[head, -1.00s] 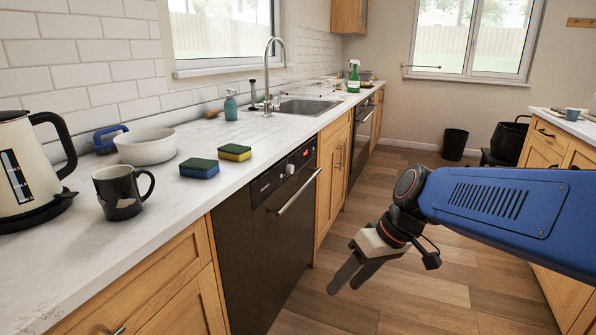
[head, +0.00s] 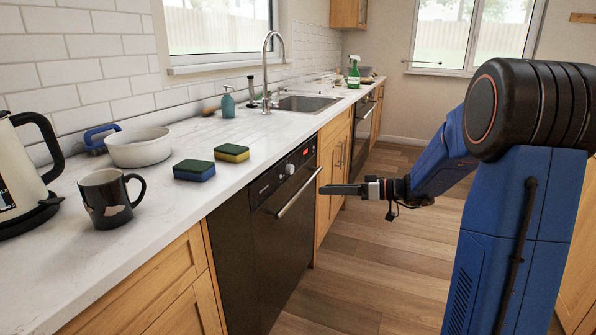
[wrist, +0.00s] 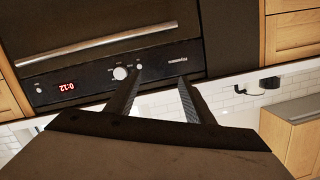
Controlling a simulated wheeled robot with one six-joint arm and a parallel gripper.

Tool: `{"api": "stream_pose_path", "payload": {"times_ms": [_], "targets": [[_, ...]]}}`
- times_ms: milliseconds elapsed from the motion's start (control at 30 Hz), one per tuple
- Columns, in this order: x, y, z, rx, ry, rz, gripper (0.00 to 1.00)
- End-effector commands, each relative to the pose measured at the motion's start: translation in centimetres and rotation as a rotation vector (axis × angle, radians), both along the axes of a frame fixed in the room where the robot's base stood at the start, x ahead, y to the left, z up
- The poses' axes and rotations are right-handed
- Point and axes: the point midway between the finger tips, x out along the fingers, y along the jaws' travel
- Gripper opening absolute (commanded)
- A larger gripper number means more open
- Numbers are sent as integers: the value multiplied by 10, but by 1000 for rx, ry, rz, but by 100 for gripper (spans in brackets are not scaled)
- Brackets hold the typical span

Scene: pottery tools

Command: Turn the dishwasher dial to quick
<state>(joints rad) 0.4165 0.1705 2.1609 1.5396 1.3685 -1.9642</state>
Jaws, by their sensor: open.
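The black dishwasher (head: 258,250) is built in under the counter, with a bar handle (head: 298,192) across its door. Its control panel carries a round white dial (head: 290,169), seen larger in the wrist view (wrist: 120,73) beside a red "0:12" display (wrist: 67,87). The dial's setting is too small to read. My gripper (head: 324,189) is open and empty, in front of the dishwasher and to the right of its handle in the head view. In the wrist view my two fingers (wrist: 160,85) point toward the panel, one fingertip appearing near the dial; contact cannot be told.
Two sponges (head: 232,152), a dark mug (head: 108,197), a white bowl (head: 139,146) and a kettle (head: 22,170) stand on the white counter (head: 160,215). The counter edge runs above the panel. The wooden floor (head: 350,270) in front is clear.

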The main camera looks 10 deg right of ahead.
Motion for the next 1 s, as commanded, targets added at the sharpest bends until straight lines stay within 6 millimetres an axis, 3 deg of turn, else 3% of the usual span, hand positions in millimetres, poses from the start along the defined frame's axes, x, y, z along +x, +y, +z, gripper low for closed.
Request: {"api": "stream_pose_path", "payload": {"times_ms": [100, 200, 400, 567, 1000], "targets": [[31, -31, -5, 29, -101, -64, 48], [47, -50, -7, 37, -168, -105, 48], [61, -63, -8, 40, -223, -141, 48], [70, -52, -8, 40, -223, -138, 48], [118, 8, -8, 40, -222, -136, 48]]}}
